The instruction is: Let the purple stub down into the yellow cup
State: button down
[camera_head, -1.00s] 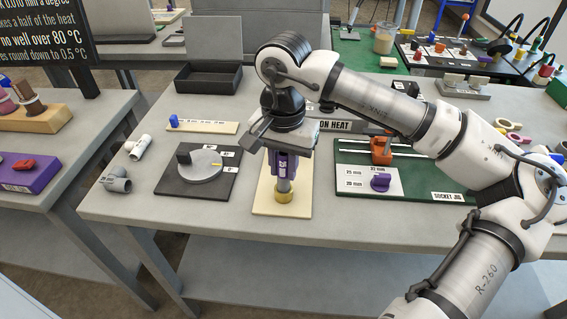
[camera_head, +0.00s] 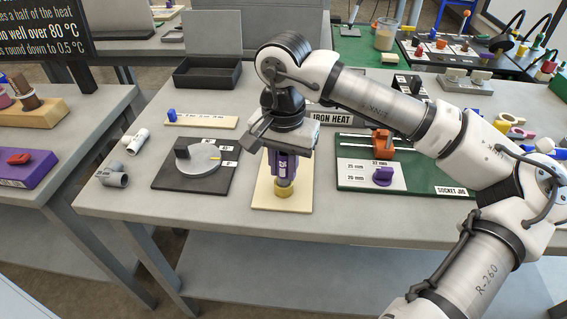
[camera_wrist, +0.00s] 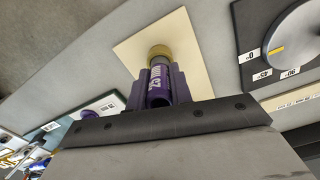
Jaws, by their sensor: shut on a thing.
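The purple stub (camera_wrist: 159,88) has white marking on its side and stands roughly upright between my gripper's fingers (camera_head: 283,172). My gripper is shut on it. The yellow cup (camera_head: 284,193) stands on a cream board (camera_head: 303,196), directly below the stub. In the wrist view the yellow cup (camera_wrist: 158,51) shows just past the stub's far end, in line with it. The stub's lower end looks to be at the cup's mouth. The fingers and the angle hide whether it is inside or touching.
A dark plate with a grey dial (camera_head: 198,160) lies left of the cream board. The green socket jig (camera_head: 410,178) with a purple knob (camera_head: 383,176) lies to the right. The bench front is clear.

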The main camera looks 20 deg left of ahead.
jog(key=shift+f, duration=0.3)
jog(key=c, duration=1.2)
grip_release()
jog(key=shift+r, duration=0.1)
jog(key=shift+o, duration=0.2)
notch_tip(320, 180, up, 14)
jog(key=b, duration=0.1)
